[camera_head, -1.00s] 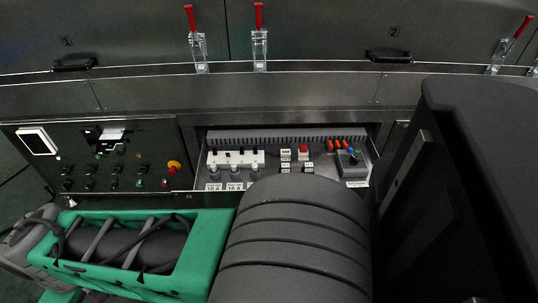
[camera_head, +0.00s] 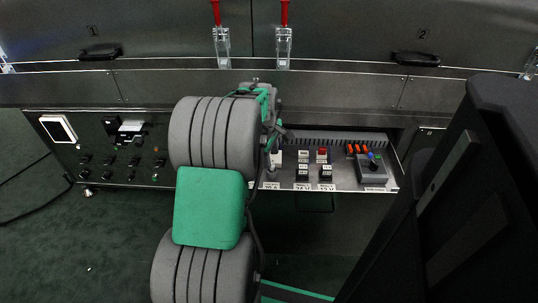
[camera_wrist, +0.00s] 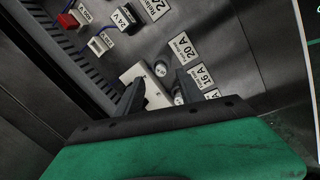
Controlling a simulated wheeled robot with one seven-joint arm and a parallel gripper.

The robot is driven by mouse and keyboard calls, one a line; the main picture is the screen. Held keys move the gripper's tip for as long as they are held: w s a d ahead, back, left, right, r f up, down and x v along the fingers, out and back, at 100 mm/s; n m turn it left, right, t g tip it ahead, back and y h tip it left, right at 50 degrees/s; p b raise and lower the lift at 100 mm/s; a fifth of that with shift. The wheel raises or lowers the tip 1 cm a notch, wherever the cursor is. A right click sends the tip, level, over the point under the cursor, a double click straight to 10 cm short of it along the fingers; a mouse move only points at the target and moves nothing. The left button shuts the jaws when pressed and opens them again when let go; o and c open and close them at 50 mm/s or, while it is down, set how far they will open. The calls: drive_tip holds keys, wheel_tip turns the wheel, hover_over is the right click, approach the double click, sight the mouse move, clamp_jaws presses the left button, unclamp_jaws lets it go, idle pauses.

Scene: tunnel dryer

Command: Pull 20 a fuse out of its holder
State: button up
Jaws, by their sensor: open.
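In the wrist view, the 20 A fuse (camera_wrist: 160,69) is a pale round cap in the white fuse holder (camera_wrist: 131,74), beside the "20 A" label (camera_wrist: 183,47). My gripper (camera_wrist: 160,79) is open, its two dark fingers on either side of the holder near this fuse. Contact with the fuse cannot be told. Another fuse (camera_wrist: 178,97) sits by the right finger, near the "16 A" label (camera_wrist: 203,75). In the head view, the 20 A fuse (camera_head: 271,173) shows just right of my arm, which hides the rest of the fuse row.
A control panel (camera_head: 100,150) is at left.

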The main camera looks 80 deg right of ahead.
sight(272, 169)
drive_tip(key=b+x, duration=0.2)
drive_tip(key=x, duration=0.4)
drive_tip(key=shift+f, duration=0.3)
drive_tip(key=shift+d, duration=0.1)
clamp_jaws()
unclamp_jaws()
